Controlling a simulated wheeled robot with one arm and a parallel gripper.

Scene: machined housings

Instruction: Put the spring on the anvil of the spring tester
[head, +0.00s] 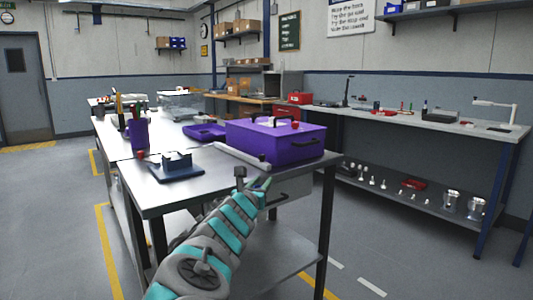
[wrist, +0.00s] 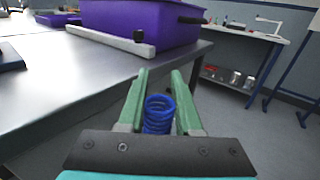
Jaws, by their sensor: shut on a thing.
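A blue coil spring (wrist: 158,113) is between the two green fingers of my gripper (wrist: 160,95) in the wrist view. The gripper is shut on it, and the spring's open top end faces up. I cannot say for sure which device is the spring tester. A dark upright stand (head: 348,92) and a pale device with an arm (head: 495,110) stand on the right-hand bench. No anvil can be made out.
A purple toolbox (head: 275,142) and a grey bar (head: 240,156) lie on the steel table (head: 150,198). A grey block on a blue plate (head: 176,170) and a purple pen cup (head: 138,134) are to the left. Open floor separates the table from the right-hand bench (head: 430,123).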

